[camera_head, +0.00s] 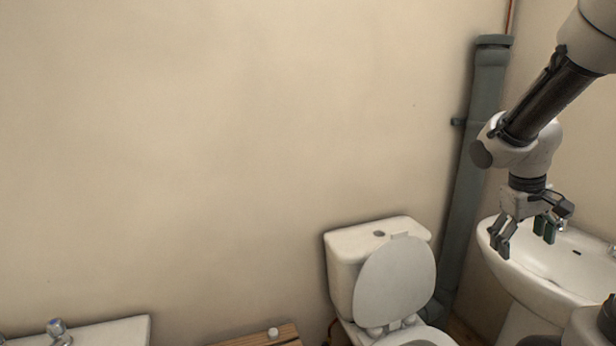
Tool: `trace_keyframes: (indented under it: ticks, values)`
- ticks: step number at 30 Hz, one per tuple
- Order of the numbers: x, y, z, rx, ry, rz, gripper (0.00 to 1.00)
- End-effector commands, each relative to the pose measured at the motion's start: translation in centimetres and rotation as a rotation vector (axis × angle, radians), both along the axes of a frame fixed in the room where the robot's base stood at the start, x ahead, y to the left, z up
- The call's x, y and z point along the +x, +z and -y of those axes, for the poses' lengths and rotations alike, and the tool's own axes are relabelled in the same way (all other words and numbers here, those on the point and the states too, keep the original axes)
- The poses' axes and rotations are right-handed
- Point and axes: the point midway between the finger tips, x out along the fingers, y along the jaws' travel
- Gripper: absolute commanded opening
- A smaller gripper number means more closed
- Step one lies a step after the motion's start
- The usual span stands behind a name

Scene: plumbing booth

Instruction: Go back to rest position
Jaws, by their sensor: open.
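My gripper (524,232) hangs at the right of the head view, pointing down. Its fingers are apart and nothing shows between them. It appears in front of the white washbasin (548,276), over the basin's left part in the picture. Whether it touches the basin cannot be told from this view. My arm comes down from the upper right corner.
A white toilet (345,268) with its lid raised stands left of the gripper. A grey pipe (470,170) runs up the wall corner. A wooden surface (262,340) with a small white object (273,331) and another basin (118,332) show low down. The wall area left is bare.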

Motion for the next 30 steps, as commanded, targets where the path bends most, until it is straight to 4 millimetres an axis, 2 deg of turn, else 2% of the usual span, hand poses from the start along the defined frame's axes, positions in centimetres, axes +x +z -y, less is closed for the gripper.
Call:
trace_keyframes:
  ticks: [1,3,6,9,12,18,30]
  values:
    - [-2.6,1.5,-1.3,0.037,-0.022,0.003,0.84]
    - [-6.1,2.9,-3.2,0.099,-0.046,0.003,0.84]
    - [-10.0,4.5,-6.1,0.190,-0.067,0.038,0.84]
    - [-12.2,5.9,-8.2,0.259,-0.075,0.115,0.84]
    - [-13.0,7.4,-9.2,0.285,-0.057,0.207,0.84]
    - [-13.5,9.4,-9.5,0.287,-0.022,0.305,0.84]
    - [-13.4,9.6,-9.6,0.286,-0.016,0.311,0.84]
